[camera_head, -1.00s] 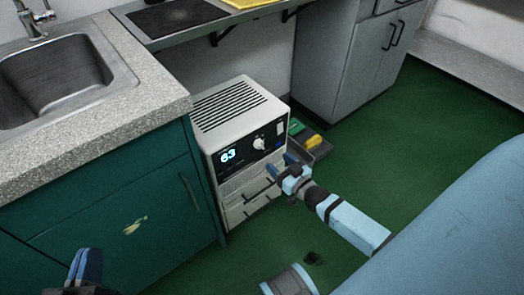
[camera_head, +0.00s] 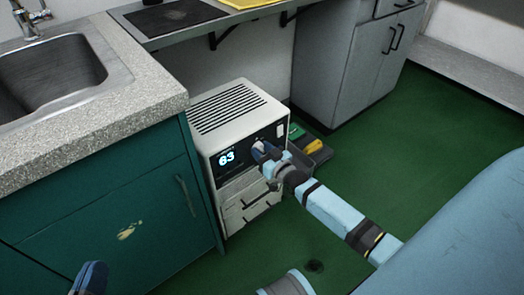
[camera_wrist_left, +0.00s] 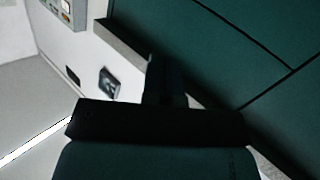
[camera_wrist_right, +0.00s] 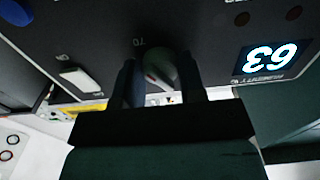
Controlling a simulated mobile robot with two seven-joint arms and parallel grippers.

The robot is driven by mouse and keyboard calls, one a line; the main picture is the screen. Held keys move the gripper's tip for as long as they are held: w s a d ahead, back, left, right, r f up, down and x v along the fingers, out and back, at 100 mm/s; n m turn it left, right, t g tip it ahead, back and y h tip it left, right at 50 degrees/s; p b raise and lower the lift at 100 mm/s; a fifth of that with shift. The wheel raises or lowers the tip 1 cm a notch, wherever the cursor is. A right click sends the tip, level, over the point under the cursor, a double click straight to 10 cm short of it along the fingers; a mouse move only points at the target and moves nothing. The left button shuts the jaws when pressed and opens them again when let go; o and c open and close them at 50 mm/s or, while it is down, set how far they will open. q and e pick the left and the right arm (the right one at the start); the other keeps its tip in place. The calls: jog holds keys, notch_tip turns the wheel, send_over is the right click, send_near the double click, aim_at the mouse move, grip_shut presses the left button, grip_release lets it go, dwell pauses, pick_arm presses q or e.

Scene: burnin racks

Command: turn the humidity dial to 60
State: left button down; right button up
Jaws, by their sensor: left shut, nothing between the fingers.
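The white chamber (camera_head: 212,113) stands on the floor with a dark front panel. Its lit humidity readout (camera_head: 227,158) shows 63; it appears upside down in the right wrist view (camera_wrist_right: 270,59). My right gripper (camera_head: 259,150) is at the panel, right of the readout, and hides the humidity dial in the head view. In the right wrist view the grey dial (camera_wrist_right: 160,70) lies between its two parted fingers, near a printed 70. Firm contact is not clear. My left gripper (camera_head: 92,276) is shut and empty at the lower left, by the green cabinet.
The green cabinet (camera_head: 100,215) with a sink counter (camera_head: 150,85) stands close left of the chamber. A grey cabinet (camera_head: 335,65) stands behind right. A dark tray (camera_head: 320,153) with green and yellow items lies right of the chamber. The green floor (camera_head: 400,160) is open to the right.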

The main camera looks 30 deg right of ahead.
jog(key=c, duration=0.3)
jog(key=shift+r+n+p, duration=0.1)
jog(key=shift+n+p, duration=0.2)
jog(key=shift+p, duration=0.05)
jog(key=n+p, duration=0.5)
jog(key=shift+n+p, duration=0.5)
jog(key=shift+n, duration=0.3)
pick_arm(q)
notch_tip(320, 180, up, 7)
jog(key=a+n+t+p, duration=0.1)
jog(key=t, duration=0.1)
jog(key=shift+a+t+y, duration=0.2)
jog(key=shift+t+y, duration=0.1)
pick_arm(e)
jog(key=shift+n, duration=1.4)
pick_arm(q)
jog(key=shift+f, duration=0.1)
pick_arm(e)
jog(key=o, duration=0.9)
